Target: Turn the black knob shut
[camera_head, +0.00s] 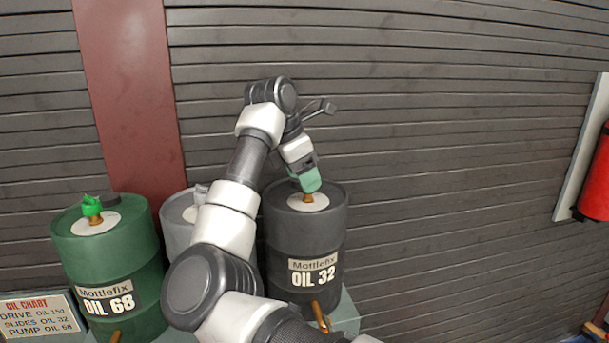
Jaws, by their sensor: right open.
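A dark grey drum (308,235) labelled "Mottlefix OIL 32" stands near the middle. A pale disc (317,205) with a brass stem (308,198) is on its top. My right gripper (311,188), with a green-teal end, points down directly over this stem. It is open. The black knob cannot be made out; the gripper covers the spot above the stem. I cannot tell whether the fingers touch anything there. My left gripper is not in view.
A green drum (135,253) with a green knob (91,205) stands at left. A light grey drum (176,235) with a grey knob (201,193) is partly behind my arm. A brass spout (318,313) sticks out low on the dark drum. An oil chart (40,318) is lower left.

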